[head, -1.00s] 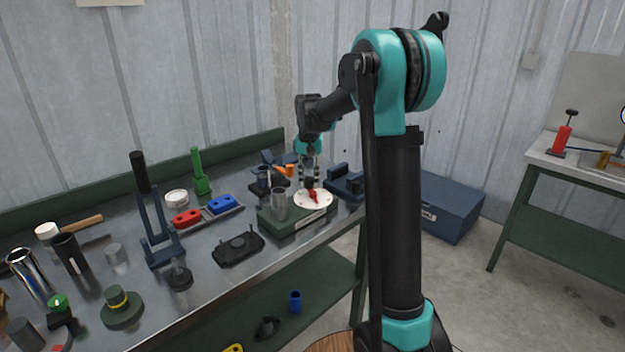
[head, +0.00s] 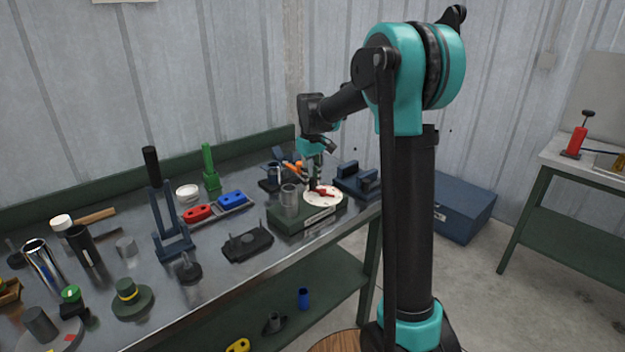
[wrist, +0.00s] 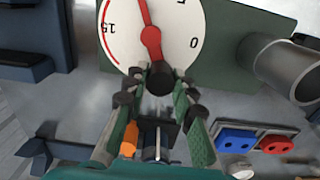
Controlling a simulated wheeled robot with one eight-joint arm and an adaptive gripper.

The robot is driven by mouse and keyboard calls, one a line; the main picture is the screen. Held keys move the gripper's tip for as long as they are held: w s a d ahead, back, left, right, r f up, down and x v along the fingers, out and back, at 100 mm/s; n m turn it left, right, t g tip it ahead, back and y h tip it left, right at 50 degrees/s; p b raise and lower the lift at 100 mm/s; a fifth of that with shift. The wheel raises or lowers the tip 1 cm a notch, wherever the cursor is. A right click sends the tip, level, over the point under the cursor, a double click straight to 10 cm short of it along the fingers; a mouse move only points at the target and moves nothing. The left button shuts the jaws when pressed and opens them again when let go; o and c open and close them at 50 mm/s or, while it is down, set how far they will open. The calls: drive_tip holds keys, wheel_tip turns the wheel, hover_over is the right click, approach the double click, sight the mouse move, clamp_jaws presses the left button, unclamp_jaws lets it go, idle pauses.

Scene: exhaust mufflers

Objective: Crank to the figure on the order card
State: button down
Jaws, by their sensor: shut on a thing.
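A white dial (wrist: 190,50) with a red arc carries the figures 15, 0 and 5 in the wrist view. In the head view the dial (head: 323,203) lies on top of a green box (head: 300,221). A red crank arm (wrist: 151,42) crosses the dial, with a dark knob (wrist: 160,78) at its near end. My gripper (wrist: 158,88) is shut on this knob, its fingers on either side. My gripper (head: 314,184) also shows over the dial's left side in the head view. The label on the box front is too small to read. I cannot make out an order card.
A dark blue fixture (head: 357,182) is close on the right. A tray with red and blue blocks (head: 231,200), a black fixture (head: 248,243) and a tall lever stand (head: 170,215) are on the left.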

sight(311, 179)
drive_tip(key=shift+s+a+n, duration=0.1)
drive_tip(key=shift+s+n, duration=0.05)
drive_tip(key=shift+n, duration=0.25)
idle(0.3)
drive_tip(key=c, duration=1.3)
unclamp_jaws()
drive_tip(key=shift+o, duration=0.2)
wheel_tip(311, 179, up, 12)
